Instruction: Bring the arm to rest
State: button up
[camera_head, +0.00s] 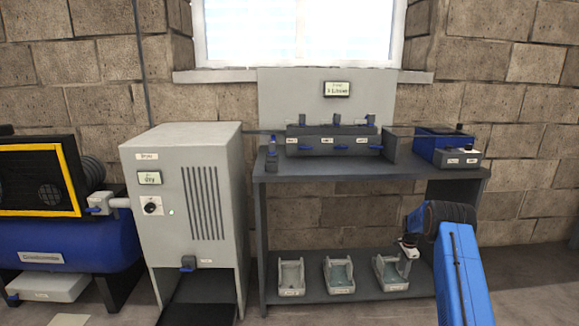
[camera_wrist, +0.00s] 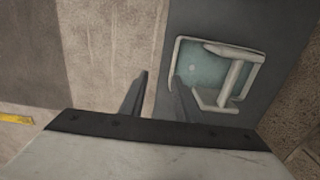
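My gripper (camera_head: 407,252) hangs at the end of my blue arm at the right of the head view, over or in front of the rightmost tray on the lower shelf. The wrist view shows its two dark fingers (camera_wrist: 160,77) apart with nothing between them.
A dark bench (camera_head: 340,176) carries a valve block (camera_head: 333,141) and a blue box (camera_head: 436,146). Three trays, left (camera_head: 291,277), middle (camera_head: 339,275) and right (camera_head: 388,273), stand on its lower shelf. A grey cabinet (camera_head: 190,215) and blue compressor (camera_head: 70,240) stand left.

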jog(key=s+a+r+n+t, duration=0.15)
jog(key=s+a+r, duration=0.3)
jog(key=r, duration=0.95)
jog(key=s+a+r+n, duration=0.3)
jog(key=s+a+r, duration=0.15)
jog(key=r, duration=0.85)
jog(key=s+a+r+n, duration=0.2)
jog(key=s+a+r, duration=0.2)
jog(key=s+r, duration=0.4)
jog(key=s+a+r+n, duration=0.2)
jog(key=s+a+r, duration=0.2)
jog(key=s+r, duration=0.35)
jog(key=s+a+r+n+t, duration=0.1)
jog(key=s+a+r+n, duration=0.2)
jog(key=s, duration=0.8)
jog(key=s+a+r+n+t, duration=0.1)
jog(key=s+a+r, duration=0.3)
jog(key=s, duration=0.7)
jog(key=s+a+f+n, duration=0.1)
jog(key=s+f+n, duration=0.1)
jog(key=s, duration=0.9)
jog(key=s+a+f+n+t, duration=0.1)
jog(key=s+f+n, duration=0.1)
jog(key=s, duration=0.9)
jog(key=shift+s+a+n, duration=0.15)
jog(key=shift+a+n, duration=0.25)
jog(key=shift+n, duration=0.15)
